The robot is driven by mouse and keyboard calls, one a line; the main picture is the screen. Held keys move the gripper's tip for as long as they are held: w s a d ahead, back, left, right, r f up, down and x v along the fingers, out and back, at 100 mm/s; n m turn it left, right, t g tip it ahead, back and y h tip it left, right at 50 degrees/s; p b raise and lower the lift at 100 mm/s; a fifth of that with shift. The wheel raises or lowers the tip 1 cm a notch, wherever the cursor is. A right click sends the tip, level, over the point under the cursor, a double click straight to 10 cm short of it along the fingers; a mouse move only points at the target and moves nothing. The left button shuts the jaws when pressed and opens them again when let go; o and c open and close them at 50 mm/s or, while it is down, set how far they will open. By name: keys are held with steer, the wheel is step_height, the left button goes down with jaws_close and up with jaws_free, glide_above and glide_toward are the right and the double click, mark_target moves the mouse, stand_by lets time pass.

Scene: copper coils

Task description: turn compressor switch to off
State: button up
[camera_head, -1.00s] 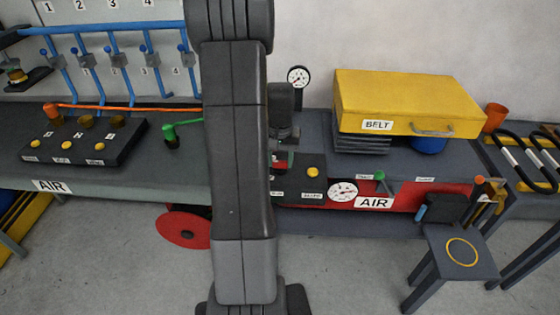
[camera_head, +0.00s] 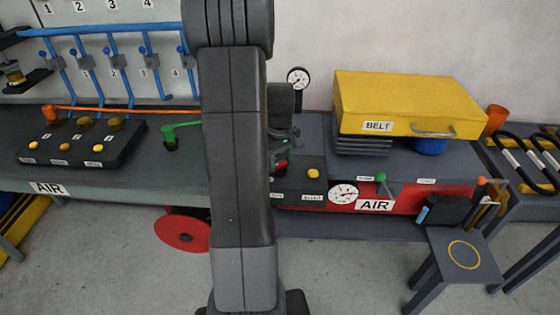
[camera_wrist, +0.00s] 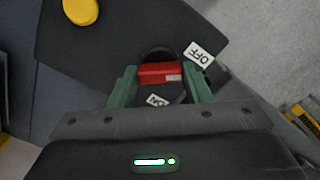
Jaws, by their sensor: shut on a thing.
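The compressor switch is a red knob (camera_wrist: 160,73) on a dark panel (camera_wrist: 110,40), seen in the wrist view between the fingers. My gripper (camera_wrist: 162,82) has green fingers, one on each side of the red knob, and is shut on it. An OFF label (camera_wrist: 198,55) lies to the upper right of the knob, and a partly covered label (camera_wrist: 157,100) lies below it. In the head view the red knob (camera_head: 281,165) shows beside my arm, at the left end of the red compressor (camera_head: 408,198). My arm hides part of the panel there.
A yellow button (camera_head: 313,174) sits on the panel right of the knob. A gauge (camera_head: 343,194) and a green lever (camera_head: 381,178) are on the compressor. A yellow BELT case (camera_head: 408,103) stands above. A stool (camera_head: 462,254) stands at right.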

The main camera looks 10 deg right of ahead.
mark_target(280, 163)
steer(key=shift+r, duration=0.1)
stand_by(0.3)
steer(key=o, duration=1)
step_height(280, 163, up, 14)
steer(key=shift+f, duration=0.15)
steer(key=shift+f, duration=0.1)
step_height(280, 163, down, 14)
steer(key=shift+r, duration=0.15)
stand_by(0.4)
